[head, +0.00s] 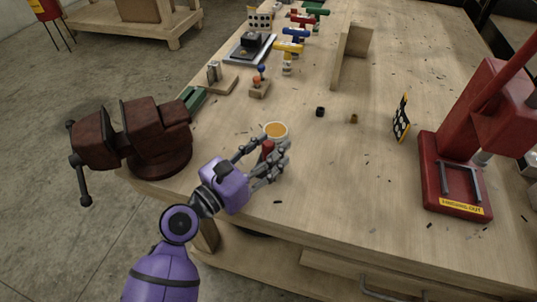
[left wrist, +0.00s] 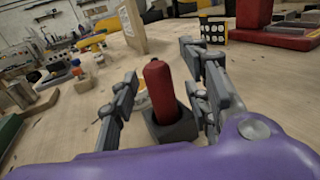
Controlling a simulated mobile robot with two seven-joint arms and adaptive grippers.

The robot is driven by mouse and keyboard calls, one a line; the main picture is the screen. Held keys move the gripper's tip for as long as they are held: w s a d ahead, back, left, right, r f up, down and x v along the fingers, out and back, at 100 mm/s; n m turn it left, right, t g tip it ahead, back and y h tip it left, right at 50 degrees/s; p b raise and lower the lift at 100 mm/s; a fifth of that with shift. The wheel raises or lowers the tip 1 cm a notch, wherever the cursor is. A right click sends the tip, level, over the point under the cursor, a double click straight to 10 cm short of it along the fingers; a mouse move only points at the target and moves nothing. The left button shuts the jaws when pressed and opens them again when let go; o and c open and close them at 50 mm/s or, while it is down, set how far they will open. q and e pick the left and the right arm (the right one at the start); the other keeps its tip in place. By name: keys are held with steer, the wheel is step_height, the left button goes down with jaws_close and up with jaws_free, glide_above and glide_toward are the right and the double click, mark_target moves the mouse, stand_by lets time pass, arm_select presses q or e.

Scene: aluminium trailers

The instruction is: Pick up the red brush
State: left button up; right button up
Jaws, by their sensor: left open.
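The red brush (head: 267,150) stands close to the near edge of the wooden bench, and its rounded red handle (left wrist: 160,87) points up in the left wrist view. Its lower end sits in a dark grey square holder (left wrist: 172,125), so any bristles are hidden. My left gripper (head: 269,146) is open, with one finger on each side of the handle. In the left wrist view gaps show between the handle and the fingers. My right gripper is not in view.
A white cup with orange-yellow contents (head: 275,130) stands just behind the brush. A dark red vise (head: 150,138) is at the left bench edge, and a red press (head: 462,160) is at the right. Two small dark parts lie beyond; the bench between is mostly clear.

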mark_target(268, 143)
arm_select(q)
steer(key=c, duration=1)
steer(key=shift+c, duration=0.2)
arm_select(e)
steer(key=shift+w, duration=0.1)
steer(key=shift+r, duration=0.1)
arm_select(q)
steer(key=shift+r, duration=0.25)
step_height(268, 143, up, 3)
steer(key=shift+r+p, duration=0.2)
steer(key=shift+p, duration=0.45)
steer(key=s+r+p, duration=0.1)
steer(key=s+r, duration=0.3)
steer(key=s, duration=0.3)
steer(key=s+a+r+p, duration=0.1)
steer(key=s+r+p, duration=0.1)
steer(key=s+r, duration=0.3)
steer(key=shift+s+a, duration=0.2)
steer(key=shift+s, duration=0.75)
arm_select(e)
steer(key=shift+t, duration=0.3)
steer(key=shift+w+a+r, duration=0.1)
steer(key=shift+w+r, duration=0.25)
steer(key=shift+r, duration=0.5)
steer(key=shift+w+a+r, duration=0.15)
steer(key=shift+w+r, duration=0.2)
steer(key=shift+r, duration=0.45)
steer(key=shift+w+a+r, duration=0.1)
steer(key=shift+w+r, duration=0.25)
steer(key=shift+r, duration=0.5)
